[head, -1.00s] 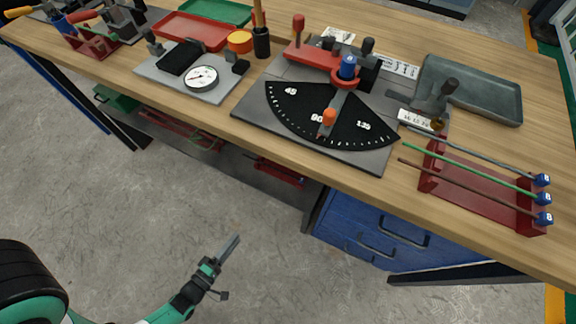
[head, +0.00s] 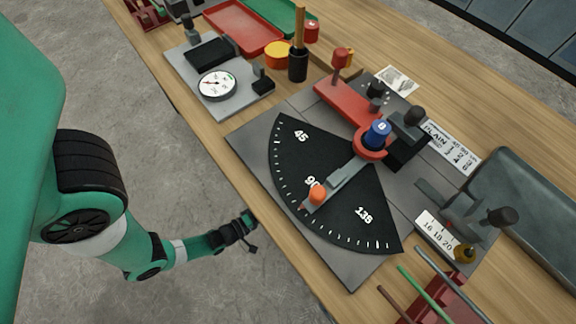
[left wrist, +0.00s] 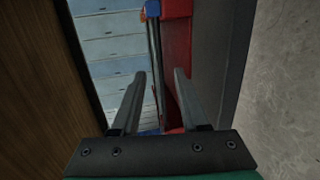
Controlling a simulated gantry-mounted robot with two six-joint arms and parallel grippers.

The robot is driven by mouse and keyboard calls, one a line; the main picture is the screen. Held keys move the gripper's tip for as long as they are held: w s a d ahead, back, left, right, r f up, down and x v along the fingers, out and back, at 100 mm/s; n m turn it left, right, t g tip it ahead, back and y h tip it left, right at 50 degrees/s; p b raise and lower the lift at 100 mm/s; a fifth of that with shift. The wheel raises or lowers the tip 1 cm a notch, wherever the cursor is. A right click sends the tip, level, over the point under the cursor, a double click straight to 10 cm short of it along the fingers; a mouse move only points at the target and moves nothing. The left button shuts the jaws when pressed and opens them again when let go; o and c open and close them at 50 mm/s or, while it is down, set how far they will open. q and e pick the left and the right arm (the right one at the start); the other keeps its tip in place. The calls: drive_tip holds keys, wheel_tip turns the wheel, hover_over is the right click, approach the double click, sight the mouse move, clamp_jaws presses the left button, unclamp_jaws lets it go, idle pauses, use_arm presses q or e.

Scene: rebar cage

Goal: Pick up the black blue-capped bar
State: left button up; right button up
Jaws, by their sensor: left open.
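Three thin bars lie on a red rack (head: 447,304) at the lower right of the head view: a dark grey one (head: 450,283), a green one (head: 419,292) and a brown one (head: 394,303). Their capped ends are out of that frame. The dark grey one best matches the black bar. My left gripper (head: 248,220) is at the bench's front edge, left of the rack; its fingertips are hidden there. In the left wrist view its fingers (left wrist: 160,74) are open and empty. Beyond them shows a dark bar (left wrist: 156,45) with a blue cap (left wrist: 152,9), beside red rack.
The angle plate (head: 250,140) with its black dial and orange-knobbed pointer fills the middle of the bench. A grey tray (head: 520,190) lies at right. A gauge block (head: 190,65) and red tray (head: 240,27) stand at the back left. The bench edge runs beside my left arm.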

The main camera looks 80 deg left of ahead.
use_arm(q)
drive_tip(key=shift+w+a+f, duration=0.1)
drive_tip(key=shift+w+f, duration=0.05)
drive_tip(key=shift+w, duration=0.05)
drive_tip(key=shift+s, duration=0.2)
drive_tip(key=shift+w+f, duration=0.1)
drive_tip(key=shift+w, duration=0.05)
drive_tip(key=b+x, duration=0.1)
drive_tip(key=x, duration=0.4)
drive_tip(key=shift+w+b, duration=0.1)
drive_tip(key=shift+b, duration=0.25)
clamp_jaws()
idle(0.6)
